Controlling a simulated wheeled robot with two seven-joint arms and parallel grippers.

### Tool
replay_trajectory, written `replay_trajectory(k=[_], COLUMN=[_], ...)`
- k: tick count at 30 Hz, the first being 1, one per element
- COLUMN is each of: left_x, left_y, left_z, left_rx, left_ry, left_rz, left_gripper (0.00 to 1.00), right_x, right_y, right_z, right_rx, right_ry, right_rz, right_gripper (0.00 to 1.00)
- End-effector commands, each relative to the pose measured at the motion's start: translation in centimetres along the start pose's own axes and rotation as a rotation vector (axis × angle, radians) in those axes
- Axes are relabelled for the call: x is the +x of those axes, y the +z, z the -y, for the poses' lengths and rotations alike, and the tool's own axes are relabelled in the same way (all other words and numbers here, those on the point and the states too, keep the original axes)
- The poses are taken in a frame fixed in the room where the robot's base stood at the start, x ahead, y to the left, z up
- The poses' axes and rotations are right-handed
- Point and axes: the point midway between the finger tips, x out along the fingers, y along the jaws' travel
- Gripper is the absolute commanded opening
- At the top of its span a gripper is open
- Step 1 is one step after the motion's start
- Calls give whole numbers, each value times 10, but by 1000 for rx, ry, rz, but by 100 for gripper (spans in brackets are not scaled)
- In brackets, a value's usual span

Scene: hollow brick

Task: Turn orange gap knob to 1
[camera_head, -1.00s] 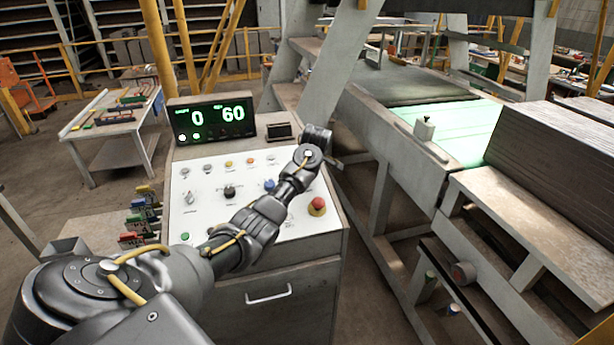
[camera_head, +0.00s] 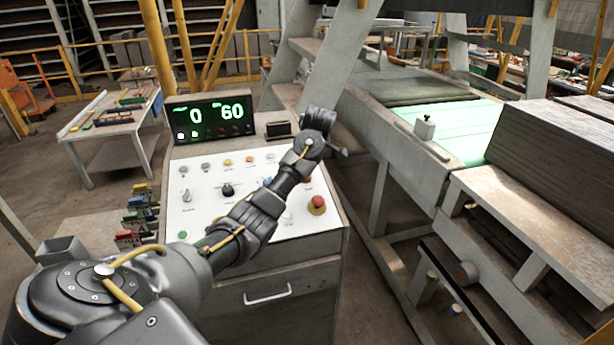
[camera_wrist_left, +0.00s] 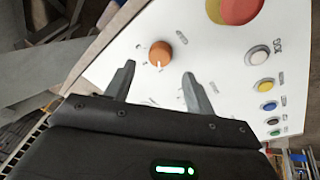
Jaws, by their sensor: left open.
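The orange knob (camera_wrist_left: 160,53) is round, with a pale pointer mark, on the white panel in the left wrist view. My left gripper (camera_wrist_left: 159,72) is open and empty. Its fingertips are on either side of the knob in that view, with the knob just beyond them. I cannot tell how high they are above the panel. In the head view my left gripper (camera_head: 342,152) is over the panel's right edge, and my forearm covers part of the panel. The display (camera_head: 212,119) reads 0 and 60 in green.
A red emergency button (camera_head: 317,204) sits on the panel (camera_head: 205,215) near the knob; it also shows in the left wrist view (camera_wrist_left: 236,8). A dark knob (camera_head: 227,190) and several coloured buttons share the panel. The conveyor machine (camera_head: 400,150) stands to the right.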

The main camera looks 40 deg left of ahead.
Motion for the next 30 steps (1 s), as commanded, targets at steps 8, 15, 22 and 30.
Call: replay_trajectory(k=[8, 15, 22, 30], left_x=[-48, -54, -53, -53], left_y=[-2, 0, 0, 0], left_z=[-1, 0, 0, 0], left_rx=[1, 1, -1, -1], left_ry=[-1, -1, -1, -1], left_rz=[0, 0, 1, 0], left_gripper=[54, 54, 54, 54], right_x=[-11, -17, -16, -16], right_y=[-1, -2, -2, -2], right_z=[0, 0, 0, -1], right_rx=[0, 0, 0, 0], right_ry=[0, 0, 0, 1], right_rz=[0, -1, 0, 0], right_gripper=[0, 0, 0, 0])
